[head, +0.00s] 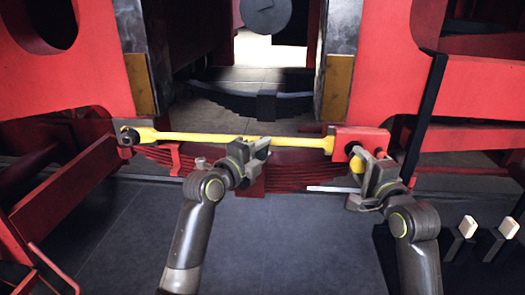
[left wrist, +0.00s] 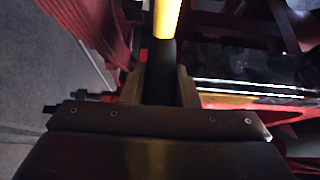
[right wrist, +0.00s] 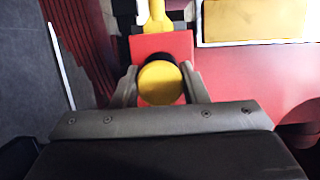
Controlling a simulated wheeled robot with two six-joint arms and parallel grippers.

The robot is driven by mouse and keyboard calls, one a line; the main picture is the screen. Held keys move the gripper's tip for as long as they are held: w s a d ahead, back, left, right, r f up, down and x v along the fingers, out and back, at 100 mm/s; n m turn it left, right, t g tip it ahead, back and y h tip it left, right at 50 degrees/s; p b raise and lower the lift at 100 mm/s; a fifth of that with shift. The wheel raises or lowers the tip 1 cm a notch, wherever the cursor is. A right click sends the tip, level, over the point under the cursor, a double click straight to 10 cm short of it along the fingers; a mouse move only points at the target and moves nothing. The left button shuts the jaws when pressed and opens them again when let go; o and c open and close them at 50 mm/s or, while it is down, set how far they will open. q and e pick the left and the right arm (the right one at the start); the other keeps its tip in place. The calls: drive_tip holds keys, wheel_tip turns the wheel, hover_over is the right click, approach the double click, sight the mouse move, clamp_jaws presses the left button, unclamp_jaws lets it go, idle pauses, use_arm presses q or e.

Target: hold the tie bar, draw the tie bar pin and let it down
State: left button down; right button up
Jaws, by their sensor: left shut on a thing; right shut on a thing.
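The yellow tie bar (head: 200,138) spans nearly level from a round eye at the left to a red bracket (head: 345,138) at the right. My left gripper (head: 257,148) is shut on the bar right of its middle; in the left wrist view the fingers (left wrist: 160,85) flank a dark stretch of the bar, with yellow (left wrist: 167,18) beyond. My right gripper (head: 368,170) is shut on the tie bar pin (head: 357,164) at the bracket. In the right wrist view the pin's round yellow head (right wrist: 160,83) sits between the fingers, against the red block. The pin's shank is hidden.
Red frame plates (head: 385,60) stand on both sides, with dark red leaf springs (head: 290,175) behind and below the bar. A thin pale rod (head: 325,188) shows beside my right gripper. White-topped levers (head: 467,227) stand at lower right. Grey floor (head: 120,225) is open at lower left.

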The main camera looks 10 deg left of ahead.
use_arm(q)
drive_tip(key=shift+r, duration=0.55)
use_arm(e)
drive_tip(key=shift+s, duration=1.1)
drive_tip(key=o, duration=1.2)
drive_tip(key=shift+s, duration=0.1)
drive_tip(key=shift+v, duration=3.45)
use_arm(q)
drive_tip(key=shift+f, duration=0.15)
wheel_tip(320, 180, down, 6)
drive_tip(key=shift+a+f, duration=0.25)
drive_tip(key=shift+a, duration=0.1)
